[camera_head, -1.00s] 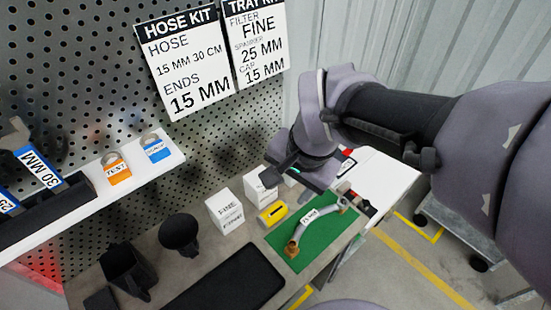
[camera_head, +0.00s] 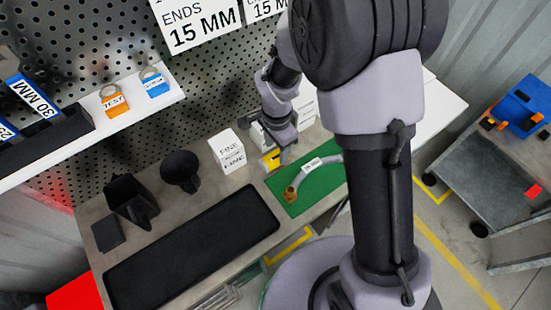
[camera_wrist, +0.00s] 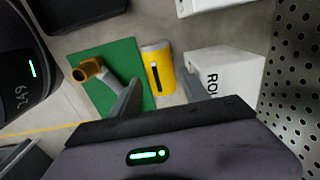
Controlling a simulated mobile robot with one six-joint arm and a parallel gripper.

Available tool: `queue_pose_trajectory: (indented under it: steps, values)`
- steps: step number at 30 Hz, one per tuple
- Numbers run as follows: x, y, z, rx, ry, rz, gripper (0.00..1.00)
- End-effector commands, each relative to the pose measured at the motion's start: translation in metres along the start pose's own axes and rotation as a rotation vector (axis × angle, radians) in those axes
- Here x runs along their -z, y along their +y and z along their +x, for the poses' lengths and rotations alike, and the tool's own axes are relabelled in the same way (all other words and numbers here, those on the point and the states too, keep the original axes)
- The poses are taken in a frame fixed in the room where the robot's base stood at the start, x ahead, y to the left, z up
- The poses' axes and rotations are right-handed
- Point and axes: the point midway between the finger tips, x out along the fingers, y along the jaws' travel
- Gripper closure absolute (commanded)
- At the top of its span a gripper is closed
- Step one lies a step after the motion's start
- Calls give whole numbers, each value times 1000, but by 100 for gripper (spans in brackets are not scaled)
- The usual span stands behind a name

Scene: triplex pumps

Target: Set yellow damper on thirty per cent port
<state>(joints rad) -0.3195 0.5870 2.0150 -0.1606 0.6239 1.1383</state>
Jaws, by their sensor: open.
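The yellow damper (camera_wrist: 158,72), a short cylinder with a pale end and a dark stripe, lies on the bench beside the green mat. In the head view the yellow damper (camera_head: 269,160) is partly covered by my arm. My gripper (camera_wrist: 162,98) is open in the wrist view, one finger on each side of the damper's lower end, with no clear contact. In the head view my gripper (camera_head: 283,155) is over the damper. I cannot make out a thirty per cent port in these frames.
A hose with brass ends (camera_wrist: 92,72) lies on the green mat (camera_wrist: 118,52). A white box (camera_wrist: 228,70) stands close to the damper. A black tray (camera_head: 195,255), a black funnel (camera_head: 180,168) and a "FINE" box (camera_head: 228,150) are further left. A cart (camera_head: 490,165) stands right.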

Motion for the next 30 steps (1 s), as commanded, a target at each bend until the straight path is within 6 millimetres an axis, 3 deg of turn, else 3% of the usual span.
queue_pose_trajectory:
  steps: [6,12,20,30]
  values:
    - [-4,0,44,-3,-1,0,46]
    - [-4,-1,43,-1,-1,0,46]
    - [-4,-1,43,-1,-1,0,97]
    - [-4,-1,40,0,0,0,100]
